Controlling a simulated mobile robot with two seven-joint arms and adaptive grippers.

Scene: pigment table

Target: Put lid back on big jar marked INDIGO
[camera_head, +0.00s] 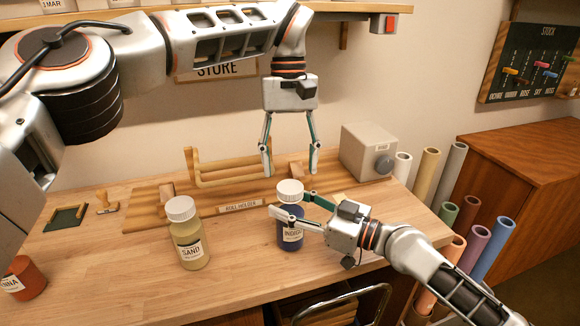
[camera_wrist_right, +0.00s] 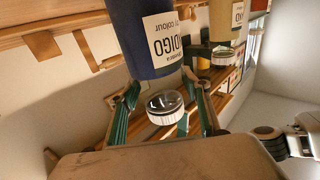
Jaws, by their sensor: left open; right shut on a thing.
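The blue jar (camera_head: 290,232) marked INDIGO stands upright on the table right of centre. Its white ribbed lid (camera_head: 290,189) shows at its top in the head view. I cannot tell whether the lid is fully seated. My right gripper (camera_head: 290,206) reaches in from the right, with its fingers either side of the jar's upper part, shut on it. In the right wrist view, which is upside down, the jar (camera_wrist_right: 140,30) and lid (camera_wrist_right: 166,107) show near the fingers. My left gripper (camera_head: 291,172) is open and empty, pointing down just above the lid.
A SAND jar (camera_head: 190,246) with a white lid stands to the left. A wooden roll holder (camera_head: 235,175) lies behind the jars. A grey box (camera_head: 368,151) is at the back right. An orange jar (camera_head: 24,279) is at the left edge. The front middle is clear.

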